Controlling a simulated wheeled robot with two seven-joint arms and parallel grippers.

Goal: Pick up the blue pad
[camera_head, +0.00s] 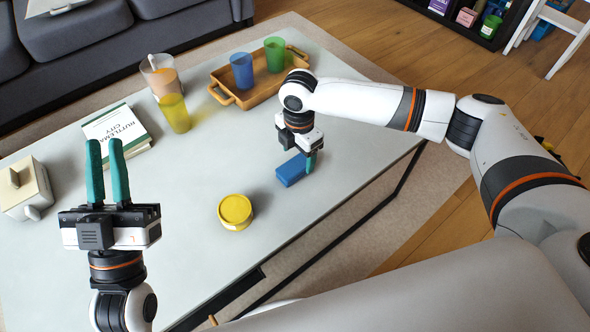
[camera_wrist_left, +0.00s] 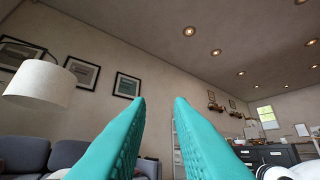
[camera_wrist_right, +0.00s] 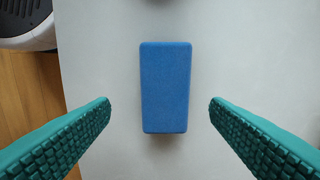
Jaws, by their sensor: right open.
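The blue pad (camera_head: 291,170) is a small blue block lying flat on the grey table, toward its right side. My right gripper (camera_head: 309,162) is above and beside it, pointing down. In the right wrist view the pad (camera_wrist_right: 165,87) lies upright in the picture between the two open teal fingers (camera_wrist_right: 160,103), apart from both. My left gripper (camera_head: 108,146) points up at the left front of the table, fingers a little apart and empty. In the left wrist view its fingers (camera_wrist_left: 158,100) have a gap between them.
A round yellow container (camera_head: 235,211) stands left of the pad. A wooden tray (camera_head: 221,98) holds a blue cup (camera_head: 242,71) and a green cup (camera_head: 275,54).

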